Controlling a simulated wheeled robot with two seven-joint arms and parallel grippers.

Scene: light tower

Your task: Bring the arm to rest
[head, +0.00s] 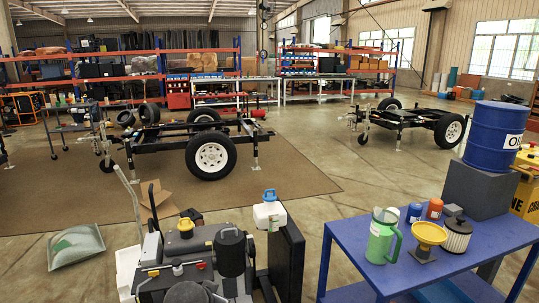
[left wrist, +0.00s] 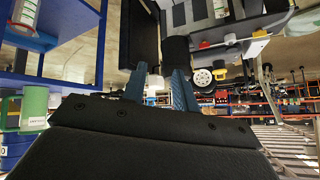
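My left gripper (left wrist: 158,88) shows in the left wrist view, where the picture looks upside down. Its two blue fingers stand apart with a gap between them, and I see nothing held there. Past the fingertips is the dark machine (left wrist: 177,52), apart or touching I cannot tell. The same machine, with a black cylinder and a white bottle with a blue cap (head: 270,212), stands at the bottom middle of the head view (head: 190,262). Neither arm shows in the head view. My right gripper is in neither view.
A blue table (head: 345,238) at right holds a green jug (head: 383,236), a yellow funnel (head: 428,236) and a filter (head: 456,236). A blue drum (head: 494,137) stands behind on a grey block. Trailers (head: 212,158) stand farther back.

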